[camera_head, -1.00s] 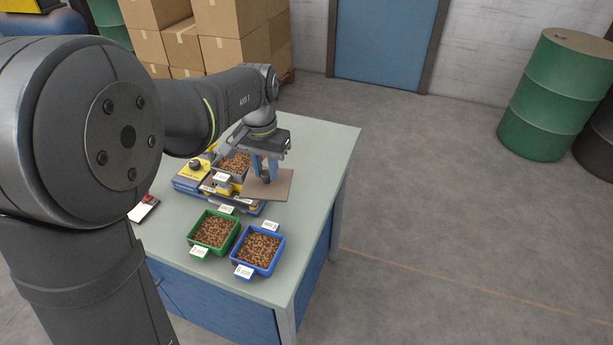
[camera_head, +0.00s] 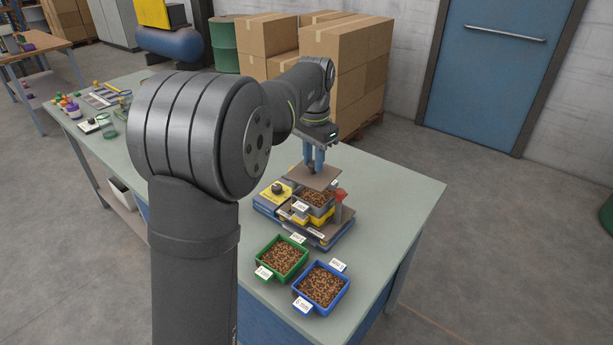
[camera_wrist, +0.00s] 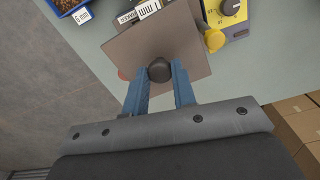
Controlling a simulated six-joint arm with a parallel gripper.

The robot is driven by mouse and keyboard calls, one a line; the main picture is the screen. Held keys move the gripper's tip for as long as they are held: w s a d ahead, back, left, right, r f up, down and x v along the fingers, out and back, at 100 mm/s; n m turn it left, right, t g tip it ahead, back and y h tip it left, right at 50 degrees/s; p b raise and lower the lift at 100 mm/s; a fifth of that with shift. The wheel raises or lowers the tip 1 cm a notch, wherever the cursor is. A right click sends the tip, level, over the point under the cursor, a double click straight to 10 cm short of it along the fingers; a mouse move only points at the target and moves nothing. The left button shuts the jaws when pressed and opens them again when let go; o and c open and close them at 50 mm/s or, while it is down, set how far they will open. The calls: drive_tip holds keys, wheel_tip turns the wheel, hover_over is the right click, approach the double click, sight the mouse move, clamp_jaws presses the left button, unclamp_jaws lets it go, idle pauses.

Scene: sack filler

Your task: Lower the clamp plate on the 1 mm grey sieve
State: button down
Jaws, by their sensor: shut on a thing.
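The clamp plate is a thin brown square with a dark round knob in its middle. In the head view the plate (camera_head: 318,179) hangs over the grey sieve (camera_head: 317,208), which holds brown granules. A gap shows between plate and sieve. My gripper (camera_head: 316,166) is shut on the knob from above. In the wrist view the blue fingers of my gripper (camera_wrist: 160,78) are on either side of the knob (camera_wrist: 160,70), and the plate (camera_wrist: 170,42) hides most of the sieve beneath. The sieve stands on a yellow and grey shaker base (camera_head: 293,216).
A green sieve (camera_head: 262,259) and a blue sieve (camera_head: 341,297), both with granules, stand on the pale bench (camera_head: 400,200) in front of the shaker. A yellow control box with a dark dial (camera_head: 278,188) sits left of the grey sieve. Cardboard boxes (camera_head: 345,45) stand behind.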

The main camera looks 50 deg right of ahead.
sight(316, 176)
drive_tip(key=shift+w+d+r+m, duration=0.15)
drive_tip(key=shift+d+r+m, duration=0.35)
drive_tip(key=shift+d, duration=0.35)
drive_tip(key=shift+f, duration=3.1)
drive_tip(key=shift+f, duration=0.7)
drive_tip(key=c, duration=0.7)
unclamp_jaws()
drive_tip(key=shift+r, duration=4)
